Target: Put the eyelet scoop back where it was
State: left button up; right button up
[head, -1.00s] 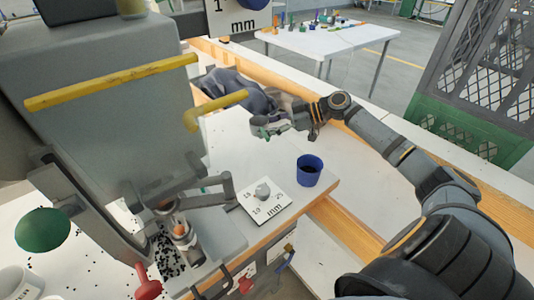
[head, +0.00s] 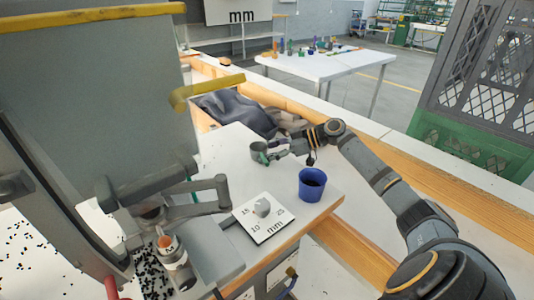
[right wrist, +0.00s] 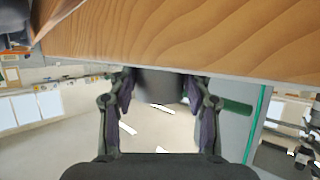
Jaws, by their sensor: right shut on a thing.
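My right gripper (head: 266,156) reaches in from the right over the far part of the white bench top. It is shut on a small grey cup-shaped thing, which I take for the eyelet scoop (head: 258,149). In the head view its open mouth faces up and it looks about upright. In the right wrist view the grey scoop (right wrist: 160,86) sits between the two fingers of my right gripper (right wrist: 160,92). Whether its base touches the bench is not clear. My left gripper is not in view.
A blue cup (head: 312,185) stands near the bench's right edge. A white mm dial plate (head: 264,218) lies nearer. The grey press (head: 90,110) with yellow bars fills the left. Dark cloth (head: 235,112) lies behind the scoop. Black eyelets (head: 35,245) are scattered at lower left.

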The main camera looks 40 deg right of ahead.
jog(key=o, duration=1.2)
jog(key=shift+r, duration=0.1)
jog(key=shift+s+d, duration=0.1)
jog(key=shift+d, duration=0.15)
jog(key=v, duration=0.7)
jog(key=shift+a+p, duration=0.1)
jog(key=shift+p, duration=0.25)
jog(key=p+v, duration=0.4)
jog(key=p, duration=0.1)
jog(key=shift+s+d+r+p, duration=0.2)
jog(key=shift+r+p, duration=0.1)
